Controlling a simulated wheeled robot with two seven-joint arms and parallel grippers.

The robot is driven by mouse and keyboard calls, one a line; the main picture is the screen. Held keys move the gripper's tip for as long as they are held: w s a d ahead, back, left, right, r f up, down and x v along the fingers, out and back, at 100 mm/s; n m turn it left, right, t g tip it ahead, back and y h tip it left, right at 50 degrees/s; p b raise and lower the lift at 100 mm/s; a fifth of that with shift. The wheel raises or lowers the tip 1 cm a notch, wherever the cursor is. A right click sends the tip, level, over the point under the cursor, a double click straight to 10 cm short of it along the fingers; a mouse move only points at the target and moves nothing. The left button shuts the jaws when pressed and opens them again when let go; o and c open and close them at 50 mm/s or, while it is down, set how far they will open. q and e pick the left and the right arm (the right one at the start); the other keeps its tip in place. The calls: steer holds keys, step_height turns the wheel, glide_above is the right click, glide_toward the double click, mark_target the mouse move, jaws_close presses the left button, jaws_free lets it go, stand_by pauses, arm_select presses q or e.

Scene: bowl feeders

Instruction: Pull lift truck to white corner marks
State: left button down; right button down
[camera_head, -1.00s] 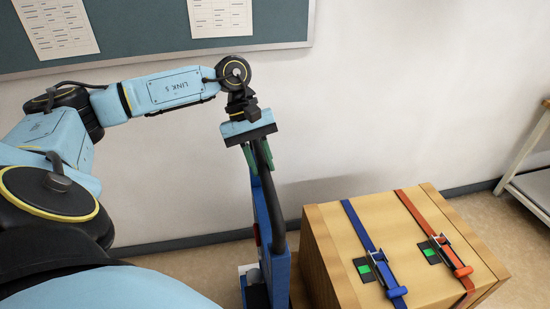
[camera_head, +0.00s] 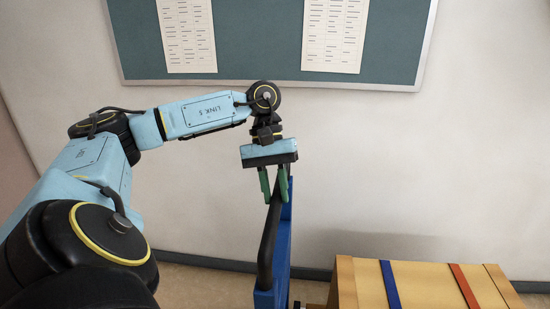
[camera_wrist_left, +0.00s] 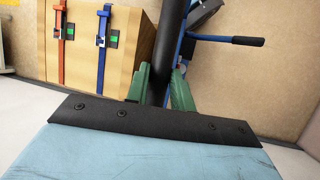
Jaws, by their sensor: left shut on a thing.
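My left gripper (camera_head: 274,184) is shut on the black handle bar (camera_head: 267,245) of the blue lift truck (camera_head: 284,240), near the bar's top. In the left wrist view the green fingers (camera_wrist_left: 162,88) sit on both sides of the black bar (camera_wrist_left: 169,45). A blue lever with a black grip (camera_wrist_left: 240,41) sticks out beside it. The truck's lower part is cut off in the head view. A wooden crate (camera_head: 430,284) stands to the right of the truck; whether it rests on the truck's forks is hidden. No white corner marks show. My right gripper is not in view.
The crate carries a blue strap (camera_head: 390,285) and an orange strap (camera_head: 464,286). A pale wall (camera_head: 420,170) with a teal notice board (camera_head: 258,40) stands close behind the truck. Floor shows at lower left (camera_head: 190,284).

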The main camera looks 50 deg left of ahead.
arm_select(q)
steer(key=shift+s+a, duration=0.9)
steer(key=shift+a, duration=0.15)
steer(key=c, duration=1.4)
jaws_free()
steer(key=shift+s+a, duration=0.15)
steer(key=shift+s, duration=0.05)
steer(key=shift+c, duration=0.2)
steer(key=shift+o, duration=1.2)
steer(key=shift+w+d, duration=0.15)
steer(key=shift+d, duration=0.15)
steer(key=shift+w+d, duration=0.25)
steer(key=shift+w, duration=0.1)
steer(key=p+v, duration=0.5)
steer(key=v, duration=0.8)
steer(key=shift+w+r, duration=0.15)
steer(key=shift+r, duration=0.05)
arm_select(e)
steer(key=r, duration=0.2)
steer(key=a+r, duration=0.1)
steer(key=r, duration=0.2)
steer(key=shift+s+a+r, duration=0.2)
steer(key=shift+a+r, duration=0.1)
